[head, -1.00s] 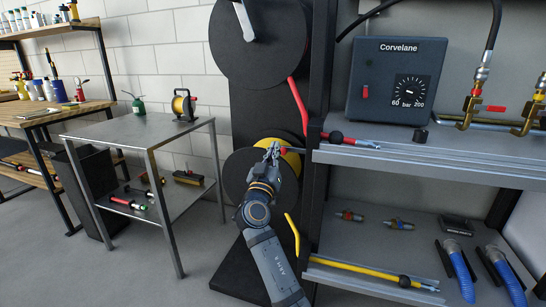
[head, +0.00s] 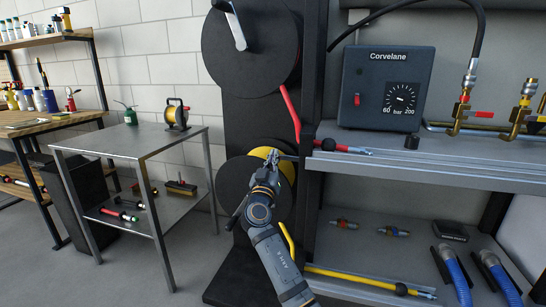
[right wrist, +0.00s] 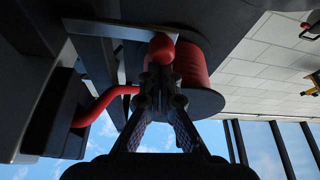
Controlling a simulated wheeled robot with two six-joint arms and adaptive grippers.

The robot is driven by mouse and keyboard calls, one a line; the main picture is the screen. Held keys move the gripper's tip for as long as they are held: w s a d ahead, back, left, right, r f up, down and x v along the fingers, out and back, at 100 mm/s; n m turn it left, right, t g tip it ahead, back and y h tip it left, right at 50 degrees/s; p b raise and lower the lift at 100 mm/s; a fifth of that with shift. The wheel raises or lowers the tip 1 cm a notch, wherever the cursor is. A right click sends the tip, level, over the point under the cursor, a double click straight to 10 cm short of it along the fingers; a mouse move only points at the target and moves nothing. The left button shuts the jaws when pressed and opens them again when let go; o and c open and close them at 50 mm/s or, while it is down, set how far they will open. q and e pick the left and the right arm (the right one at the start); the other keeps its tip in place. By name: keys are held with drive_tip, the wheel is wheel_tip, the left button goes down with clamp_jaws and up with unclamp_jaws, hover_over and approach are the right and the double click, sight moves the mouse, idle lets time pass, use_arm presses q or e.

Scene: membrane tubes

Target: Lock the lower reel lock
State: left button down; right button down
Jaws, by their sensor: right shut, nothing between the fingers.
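The lower reel (head: 232,178) is a dark disc with yellow hose (head: 264,152) wound behind it, mounted on a black upright. My right gripper (head: 272,158) is in front of its upper right part, shut and empty. A thin grey piece (head: 287,157) shows just right of the fingers; I cannot tell whether it is the reel lock. In the right wrist view the closed fingers (right wrist: 160,80) point at a rounded red part (right wrist: 162,47), beside a drum of red hose (right wrist: 193,62). Whether they touch it is unclear. My left gripper is out of view.
The upper reel (head: 250,45) with a grey handle (head: 236,27) is above. A shelf rack (head: 430,165) with the Corvelane box (head: 390,88) and a yellow lance (head: 355,278) stands close on the right. A metal side table (head: 130,142) is left, with floor between.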

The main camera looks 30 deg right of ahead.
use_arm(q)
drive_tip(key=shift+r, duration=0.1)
use_arm(e)
drive_tip(key=shift+f+n, duration=0.15)
drive_tip(key=shift+n, duration=0.15)
